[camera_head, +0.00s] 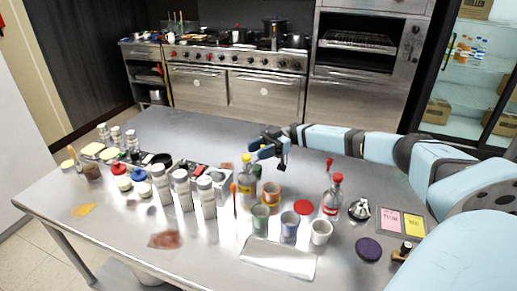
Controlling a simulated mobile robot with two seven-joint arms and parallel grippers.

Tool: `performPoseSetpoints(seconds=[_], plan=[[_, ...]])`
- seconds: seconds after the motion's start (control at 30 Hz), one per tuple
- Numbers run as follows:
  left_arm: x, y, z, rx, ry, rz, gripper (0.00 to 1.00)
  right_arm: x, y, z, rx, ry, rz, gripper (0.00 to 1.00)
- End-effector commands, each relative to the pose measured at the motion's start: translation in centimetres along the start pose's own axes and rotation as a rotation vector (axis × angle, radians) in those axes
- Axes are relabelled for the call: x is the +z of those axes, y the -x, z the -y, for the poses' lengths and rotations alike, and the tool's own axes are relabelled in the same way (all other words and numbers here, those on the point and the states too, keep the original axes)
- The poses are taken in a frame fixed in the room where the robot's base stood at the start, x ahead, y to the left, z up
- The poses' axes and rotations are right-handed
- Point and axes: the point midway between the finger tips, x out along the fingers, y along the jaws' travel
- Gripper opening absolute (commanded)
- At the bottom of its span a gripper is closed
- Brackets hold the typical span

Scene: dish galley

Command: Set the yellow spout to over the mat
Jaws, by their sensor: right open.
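A bottle with a yellow spout (246,159) on top stands upright on the steel table, among cups and bottles right of the middle. My right gripper (267,155) is open, just right of and near the yellow spout; I cannot tell whether they touch. Its jaws look empty. Which thing is the mat is not clear: a flat pale sheet (278,260) lies at the front of the table, and a round dark purple pad (368,249) lies to its right. My left gripper is not in view.
Coloured cups (289,226) stand behind the pale sheet. A red-capped bottle (332,195) stands to their right, near a red disc (303,207). White bottles (181,187) stand left of the middle. The back left of the table (190,128) is clear.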

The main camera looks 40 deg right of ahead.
Motion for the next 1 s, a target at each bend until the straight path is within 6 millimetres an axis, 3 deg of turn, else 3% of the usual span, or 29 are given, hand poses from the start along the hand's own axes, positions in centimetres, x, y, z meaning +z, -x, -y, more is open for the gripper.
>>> performPoseSetpoints(seconds=[0.23,0.43,0.63,1.0], plan=[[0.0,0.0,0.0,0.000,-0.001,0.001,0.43,0.0,-0.1,0.0,0.000,0.000,0.000,0.44],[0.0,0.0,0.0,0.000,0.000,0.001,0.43,0.0,-0.1,0.0,0.000,0.000,0.000,0.00],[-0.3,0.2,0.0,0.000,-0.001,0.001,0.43,-0.1,-0.1,0.1,0.008,-0.001,-0.001,0.00],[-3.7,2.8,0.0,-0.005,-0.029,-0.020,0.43,-0.4,0.0,1.3,0.213,-0.004,-0.011,0.00]])
